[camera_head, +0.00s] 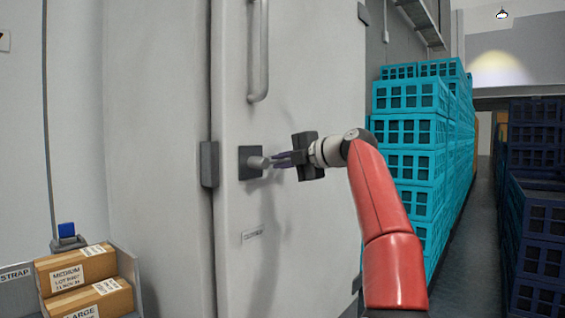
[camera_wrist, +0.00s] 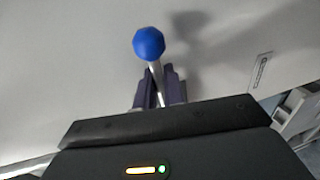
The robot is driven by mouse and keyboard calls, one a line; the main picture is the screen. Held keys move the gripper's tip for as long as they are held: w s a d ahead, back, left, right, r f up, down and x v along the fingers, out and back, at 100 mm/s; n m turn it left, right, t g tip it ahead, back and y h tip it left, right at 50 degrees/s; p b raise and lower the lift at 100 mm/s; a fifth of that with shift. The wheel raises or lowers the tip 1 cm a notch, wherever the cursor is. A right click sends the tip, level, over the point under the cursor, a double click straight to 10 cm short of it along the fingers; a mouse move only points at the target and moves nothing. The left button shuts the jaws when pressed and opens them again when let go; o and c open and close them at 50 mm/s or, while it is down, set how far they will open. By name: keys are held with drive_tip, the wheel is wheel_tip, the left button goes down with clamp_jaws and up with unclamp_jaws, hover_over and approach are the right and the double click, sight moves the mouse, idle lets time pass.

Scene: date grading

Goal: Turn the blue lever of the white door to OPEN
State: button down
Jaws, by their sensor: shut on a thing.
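The white door (camera_head: 235,275) stands in front of me with a dark square lever mount (camera_head: 245,170) and a light grey hub (camera_head: 259,162). My gripper (camera_head: 282,159) is at the hub, its dark purple fingers closed on the lever. In the wrist view the lever's blue ball end (camera_wrist: 149,43) sticks out past the fingers, and its metal shaft (camera_wrist: 157,78) runs between them. My gripper also shows there (camera_wrist: 158,88). The blue end is hidden in the head view. A small label (camera_head: 252,235) is on the door below the lever; its text is too small to read.
A vertical grab handle (camera_head: 258,60) is above the lever. Cardboard boxes (camera_head: 78,268) and a small blue-topped device (camera_head: 66,232) are at lower left. Stacked teal crates (camera_head: 408,135) stand right of the door, dark blue crates (camera_head: 537,220) farther right, with an aisle between.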

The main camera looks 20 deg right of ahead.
drive_tip(key=c, duration=1.6)
unclamp_jaws()
drive_tip(key=b+v, duration=0.2)
drive_tip(key=v, duration=0.5)
drive_tip(key=shift+s+d+r, duration=0.1)
drive_tip(key=shift+s+d, duration=0.1)
drive_tip(key=shift+s, duration=0.15)
